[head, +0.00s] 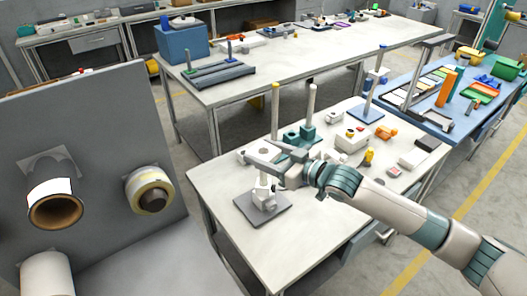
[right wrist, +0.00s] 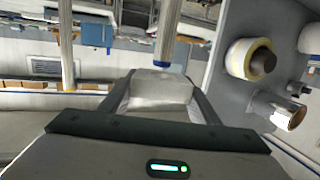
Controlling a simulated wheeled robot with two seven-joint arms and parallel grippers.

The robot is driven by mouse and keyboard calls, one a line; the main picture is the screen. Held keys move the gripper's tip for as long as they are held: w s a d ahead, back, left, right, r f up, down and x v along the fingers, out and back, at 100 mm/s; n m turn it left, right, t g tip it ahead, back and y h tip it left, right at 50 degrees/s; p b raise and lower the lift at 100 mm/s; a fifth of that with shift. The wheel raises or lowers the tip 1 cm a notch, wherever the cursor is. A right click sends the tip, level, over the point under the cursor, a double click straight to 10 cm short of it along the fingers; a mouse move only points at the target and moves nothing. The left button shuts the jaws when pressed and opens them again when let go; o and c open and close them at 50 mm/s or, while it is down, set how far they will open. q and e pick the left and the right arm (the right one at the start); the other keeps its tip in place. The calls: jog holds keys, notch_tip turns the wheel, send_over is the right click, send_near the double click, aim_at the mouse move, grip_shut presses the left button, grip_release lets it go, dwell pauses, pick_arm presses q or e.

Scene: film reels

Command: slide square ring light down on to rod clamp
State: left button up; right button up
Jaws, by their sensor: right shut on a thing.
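My right gripper (head: 262,160) reaches in from the right over the near part of the white table. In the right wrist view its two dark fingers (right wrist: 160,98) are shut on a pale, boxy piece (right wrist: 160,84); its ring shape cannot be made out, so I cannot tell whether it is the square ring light. Below the gripper a white clamp-like stand (head: 264,190) rises from a flat grey square base (head: 262,211). The gripper partly hides the stand's top, and contact between them is unclear. My left gripper is out of view.
A grey panel with film rolls (head: 151,188) stands left.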

dwell(0.3)
jog(key=shift+d+f+b, duration=0.15)
jog(key=shift+f+b, duration=0.6)
jog(key=shift+f, duration=0.55)
jog(key=shift+d+f+b, duration=0.15)
jog(key=shift+f+b, duration=0.55)
jog(key=shift+f, duration=0.6)
